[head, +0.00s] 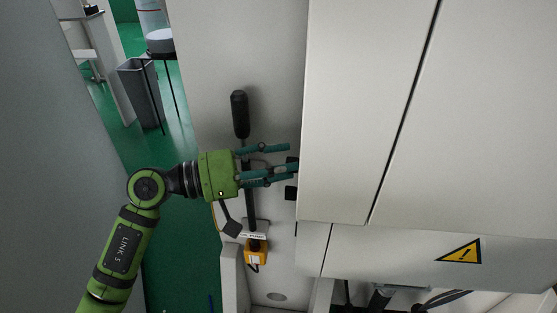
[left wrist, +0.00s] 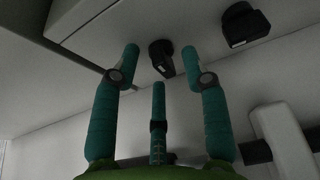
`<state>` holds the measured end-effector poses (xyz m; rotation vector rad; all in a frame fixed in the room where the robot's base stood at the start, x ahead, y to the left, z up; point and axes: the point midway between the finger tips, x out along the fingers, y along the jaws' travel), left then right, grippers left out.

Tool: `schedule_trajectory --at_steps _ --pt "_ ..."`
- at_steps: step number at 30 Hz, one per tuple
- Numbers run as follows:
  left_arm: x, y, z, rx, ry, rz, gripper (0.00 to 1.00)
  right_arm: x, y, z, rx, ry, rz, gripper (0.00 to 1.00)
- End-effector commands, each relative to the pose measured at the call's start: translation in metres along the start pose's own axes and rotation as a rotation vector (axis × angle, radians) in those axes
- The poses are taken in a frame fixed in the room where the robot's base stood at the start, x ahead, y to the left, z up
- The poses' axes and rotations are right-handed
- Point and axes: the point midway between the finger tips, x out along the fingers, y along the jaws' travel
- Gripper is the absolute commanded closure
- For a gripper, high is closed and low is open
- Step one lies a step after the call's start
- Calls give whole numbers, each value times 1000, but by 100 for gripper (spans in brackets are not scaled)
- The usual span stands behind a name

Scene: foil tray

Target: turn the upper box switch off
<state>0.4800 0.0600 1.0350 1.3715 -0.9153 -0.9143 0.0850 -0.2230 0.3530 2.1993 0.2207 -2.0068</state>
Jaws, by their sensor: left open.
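Two small black box switches sit on the light grey panel, one above the other, beside the big cabinet's edge in the head view. The upper switch (head: 291,161) is partly covered by my fingers; the lower switch (head: 290,193) is clear below them. My left gripper (head: 285,164) is open and points right, its fingertips close to the upper switch. In the left wrist view, one black switch (left wrist: 161,59) shows between the tips of my left gripper (left wrist: 160,56), and another (left wrist: 245,26) lies to the right. I cannot tell whether a finger touches. My right gripper is out of view.
A black-handled lever (head: 240,114) stands behind my left gripper. A yellow box (head: 256,254) is below it. The large cabinet (head: 365,90) bounds the right side. A grey bin (head: 139,92) stands on the green floor at far left.

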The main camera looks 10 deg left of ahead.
Motion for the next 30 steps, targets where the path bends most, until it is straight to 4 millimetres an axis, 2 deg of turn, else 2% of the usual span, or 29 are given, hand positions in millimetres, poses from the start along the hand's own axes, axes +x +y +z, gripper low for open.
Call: schedule_trajectory --at_steps 2,3,5,6,19,30 --pt "0 0 0 0 0 0 55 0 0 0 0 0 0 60" --pt "0 0 0 -1 0 0 71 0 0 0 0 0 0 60" --pt "0 0 0 -1 0 0 95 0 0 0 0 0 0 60" --pt "0 0 0 -1 0 0 100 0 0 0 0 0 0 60" --pt "0 0 0 -46 -2 -22 100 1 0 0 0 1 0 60" --pt "0 2 -2 -274 0 -118 100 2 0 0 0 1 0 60"
